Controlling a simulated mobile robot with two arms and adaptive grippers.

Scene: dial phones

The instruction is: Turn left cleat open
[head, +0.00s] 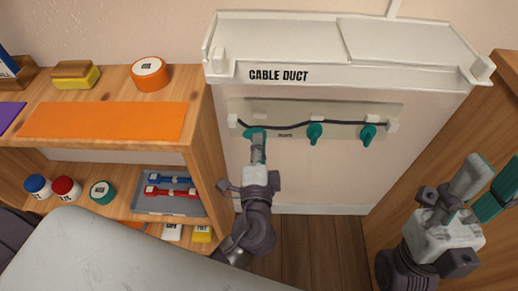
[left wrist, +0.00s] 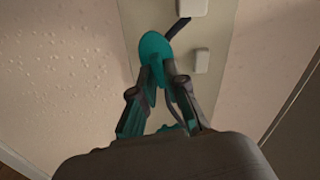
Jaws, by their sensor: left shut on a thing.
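The left cleat (head: 251,133) is a teal handle on a pale strip (head: 285,106) below the cable duct. A dark cable runs along the strip past it. My left gripper (head: 258,140) is shut on this cleat, reaching it from below and hiding part of it. In the left wrist view, the cleat's rounded teal end (left wrist: 154,46) stands out beyond the closed fingertips of the gripper (left wrist: 158,68). My right gripper (head: 482,190) is open and empty at the right, away from the strip.
Two more teal cleats, a middle one (head: 315,133) and a right one (head: 368,134), sit along the cable. The cable duct (head: 340,72) overhangs the strip. A wooden shelf (head: 200,120) with tape, jars and a grey tray (head: 148,204) stands close on the left.

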